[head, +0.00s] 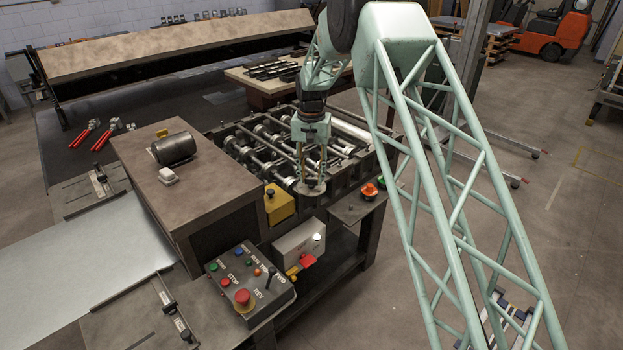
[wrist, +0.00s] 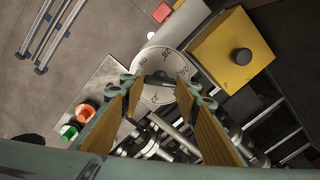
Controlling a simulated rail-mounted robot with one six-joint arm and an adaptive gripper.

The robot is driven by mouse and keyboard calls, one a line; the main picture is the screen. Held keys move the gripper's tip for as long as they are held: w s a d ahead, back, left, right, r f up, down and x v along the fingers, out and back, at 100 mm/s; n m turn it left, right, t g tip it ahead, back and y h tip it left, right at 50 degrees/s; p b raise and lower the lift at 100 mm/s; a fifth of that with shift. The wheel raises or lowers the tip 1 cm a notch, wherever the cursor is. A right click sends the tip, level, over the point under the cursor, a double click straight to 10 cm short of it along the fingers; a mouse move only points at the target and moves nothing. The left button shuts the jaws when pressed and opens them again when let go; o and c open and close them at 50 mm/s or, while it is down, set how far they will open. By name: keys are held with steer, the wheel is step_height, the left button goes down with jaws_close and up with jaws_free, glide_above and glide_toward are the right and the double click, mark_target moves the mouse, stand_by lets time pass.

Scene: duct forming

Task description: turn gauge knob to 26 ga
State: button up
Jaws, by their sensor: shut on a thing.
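The gauge knob (head: 311,188) is a round grey dial at the front edge of the roller machine. The fingers hide parts of the dial's left and right edges. I cannot tell which gauge is set.
A yellow box (head: 279,203) with a black button sits left of the dial. A red-orange button (head: 369,191) is on the plate to the right. A control panel (head: 250,280) with a red stop button stands in front. Rollers (head: 290,140) lie behind the dial.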

steer(key=shift+n+b, duration=0.45)
steer(key=shift+n, duration=1.85)
steer(key=o, duration=0.9)
steer(key=shift+c, duration=0.2)
steer(key=shift+r, duration=0.1)
step_height(320, 180, up, 12)
